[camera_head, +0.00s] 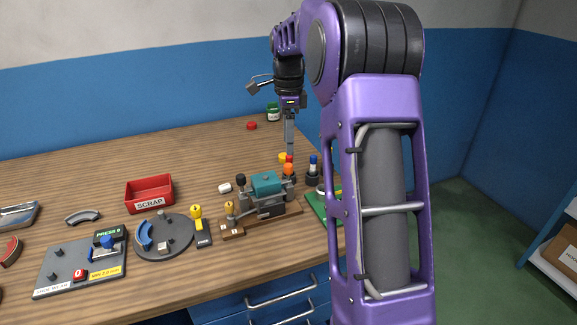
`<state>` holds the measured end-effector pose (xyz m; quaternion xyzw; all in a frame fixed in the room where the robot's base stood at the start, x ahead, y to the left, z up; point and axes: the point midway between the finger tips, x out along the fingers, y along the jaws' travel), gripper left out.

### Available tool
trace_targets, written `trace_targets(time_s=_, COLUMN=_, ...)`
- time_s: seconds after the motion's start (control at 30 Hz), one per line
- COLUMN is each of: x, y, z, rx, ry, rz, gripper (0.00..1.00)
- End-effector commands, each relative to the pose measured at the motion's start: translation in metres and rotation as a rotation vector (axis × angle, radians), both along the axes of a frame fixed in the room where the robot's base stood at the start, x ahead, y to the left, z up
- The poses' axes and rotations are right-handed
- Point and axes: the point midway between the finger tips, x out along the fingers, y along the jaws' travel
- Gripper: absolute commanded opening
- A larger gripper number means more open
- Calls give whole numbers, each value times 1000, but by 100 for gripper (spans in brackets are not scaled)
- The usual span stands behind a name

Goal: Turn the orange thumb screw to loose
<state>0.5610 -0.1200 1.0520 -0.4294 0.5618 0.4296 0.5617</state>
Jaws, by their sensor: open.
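The orange thumb screw (289,170) appears as a small orange knob at the right end of a teal and grey fixture (266,183), near the table's right side. Red and yellow parts show close behind it. My gripper (290,150) points down, its fingertips just above this group of knobs in the picture. The gripper is open, with nothing seen between its fingers. I cannot tell how far it is from the screw, or whether the screw is tight or loose.
A blue-topped part (313,168) and a green plate (318,206) stand right of the fixture. A red SCRAP bin (149,193), a round grey plate (165,244) and a PRESS board (82,265) are to the left. The table's back left is clear.

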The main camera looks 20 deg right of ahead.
Motion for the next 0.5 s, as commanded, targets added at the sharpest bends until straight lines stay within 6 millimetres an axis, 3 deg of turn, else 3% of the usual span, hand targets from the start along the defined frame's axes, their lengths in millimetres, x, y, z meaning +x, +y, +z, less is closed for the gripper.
trace_targets(time_s=0.03, x=-1, y=0, z=-14, rx=1, ry=4, rz=0, gripper=62)
trace_targets(time_s=0.2, x=-1, y=0, z=-46, rx=2, ry=3, rz=-1, gripper=62)
trace_targets(time_s=0.5, x=0, y=0, z=-72, rx=0, ry=0, rz=0, gripper=62)
